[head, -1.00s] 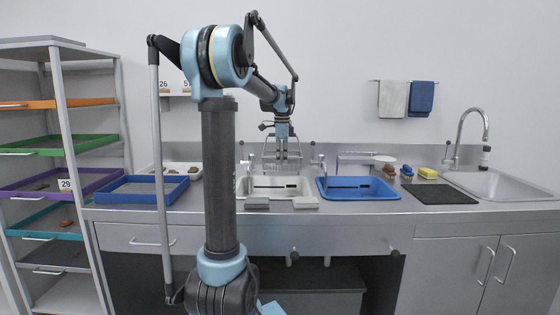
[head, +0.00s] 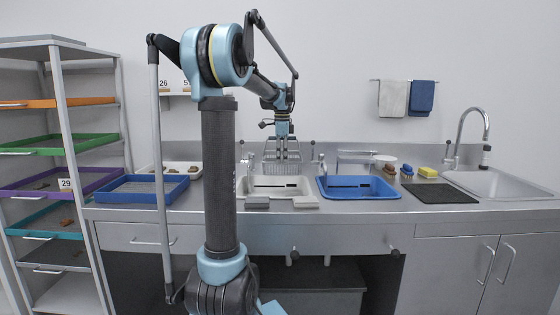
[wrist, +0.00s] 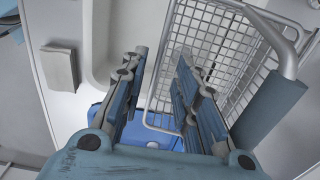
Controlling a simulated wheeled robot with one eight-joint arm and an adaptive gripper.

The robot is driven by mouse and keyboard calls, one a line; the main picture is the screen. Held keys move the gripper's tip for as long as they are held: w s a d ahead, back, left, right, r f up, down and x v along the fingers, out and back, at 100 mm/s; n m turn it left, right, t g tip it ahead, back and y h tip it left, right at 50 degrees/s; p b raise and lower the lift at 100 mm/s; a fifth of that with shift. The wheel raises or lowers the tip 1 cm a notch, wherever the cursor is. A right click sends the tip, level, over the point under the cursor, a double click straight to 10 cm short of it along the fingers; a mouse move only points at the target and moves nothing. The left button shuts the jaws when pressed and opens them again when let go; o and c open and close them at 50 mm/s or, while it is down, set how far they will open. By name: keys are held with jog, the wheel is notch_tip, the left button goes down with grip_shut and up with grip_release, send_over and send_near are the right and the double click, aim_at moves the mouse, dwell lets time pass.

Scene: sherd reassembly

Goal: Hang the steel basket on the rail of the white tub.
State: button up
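The steel basket (head: 299,150) is a wire mesh basket at the back of the white tub (head: 308,189), near the wall. Its mesh fills the upper right of the wrist view (wrist: 222,50). My gripper (head: 282,156) points down in front of the basket.
A blue tub (head: 385,194) sits right of the white tub, and a blue tray (head: 115,198) to its left. Two grey blocks (head: 257,203) lie at the counter's front edge. A dark mat (head: 440,194) and the sink (head: 510,186) are further right.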

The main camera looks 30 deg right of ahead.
notch_tip(320, 180, up, 11)
jog(key=s+a+f+n, duration=0.2)
jog(key=a+f+n, duration=0.15)
jog(key=a, duration=0.45)
jog(key=s+a+f+n, duration=0.2)
jog(key=a+f+n, duration=0.15)
jog(key=a, duration=0.55)
jog(key=s+a+f+n, duration=0.3)
jog(key=a+n, duration=0.1)
jog(key=a, duration=0.4)
jog(key=s+a+f+n+t, duration=0.1)
jog(key=s+a+f+n, duration=0.5)
jog(key=f, duration=0.5)
jog(key=s+a+f+n+t, duration=0.1)
jog(key=s+a+f+n, duration=0.6)
jog(key=f, duration=0.5)
jog(key=s+a, duration=0.2)
jog(key=s, duration=0.1)
jog(key=shift+s+a+f+n, duration=0.2)
jog(key=shift+a+f+n, duration=0.1)
jog(key=shift+a, duration=0.05)
jog(key=shift+w+f, duration=0.2)
jog(key=shift+w, duration=0.3)
